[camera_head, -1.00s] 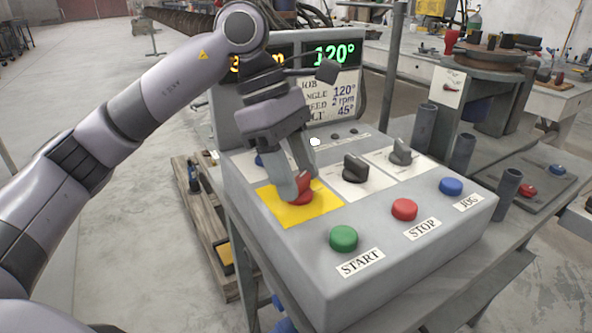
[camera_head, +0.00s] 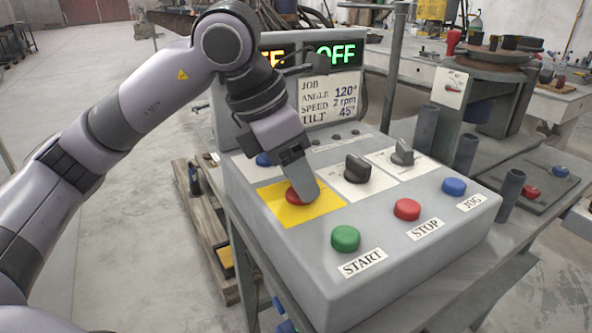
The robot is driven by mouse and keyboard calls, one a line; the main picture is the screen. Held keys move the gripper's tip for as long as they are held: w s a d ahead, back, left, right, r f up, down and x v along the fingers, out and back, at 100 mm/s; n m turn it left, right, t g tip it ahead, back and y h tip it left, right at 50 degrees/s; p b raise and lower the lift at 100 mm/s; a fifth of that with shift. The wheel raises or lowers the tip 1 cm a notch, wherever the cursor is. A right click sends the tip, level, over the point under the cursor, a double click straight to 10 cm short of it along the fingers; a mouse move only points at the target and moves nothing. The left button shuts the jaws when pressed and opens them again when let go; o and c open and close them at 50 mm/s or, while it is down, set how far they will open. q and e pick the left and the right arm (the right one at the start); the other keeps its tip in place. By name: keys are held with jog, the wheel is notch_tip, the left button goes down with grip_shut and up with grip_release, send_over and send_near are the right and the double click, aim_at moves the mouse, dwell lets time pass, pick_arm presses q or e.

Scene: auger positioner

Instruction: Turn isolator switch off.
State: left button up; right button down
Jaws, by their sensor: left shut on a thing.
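The red isolator switch (camera_head: 294,197) sits on a yellow plate (camera_head: 319,208) at the left of the grey control box. My left gripper (camera_head: 302,186) is shut on the red switch from above, and its fingers hide most of the knob. The green display (camera_head: 336,54) on the upright panel reads OFF. The orange display (camera_head: 274,57) beside it is partly hidden by my left arm. My right gripper is not in view.
The box carries a green START button (camera_head: 345,238), a red STOP button (camera_head: 407,209), a blue JOG button (camera_head: 453,186) and two selector knobs, black (camera_head: 357,168) and grey (camera_head: 402,152). A turntable (camera_head: 490,56) stands behind at the right.

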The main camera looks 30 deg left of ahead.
pick_arm(q)
jog(key=shift+n+y, duration=0.3)
jog(key=shift+n, duration=0.5)
jog(key=o, duration=1)
jog(key=shift+o, duration=0.2)
jog(key=p+v, duration=0.1)
jog(key=v, duration=0.6)
jog(key=shift+s, duration=0.2)
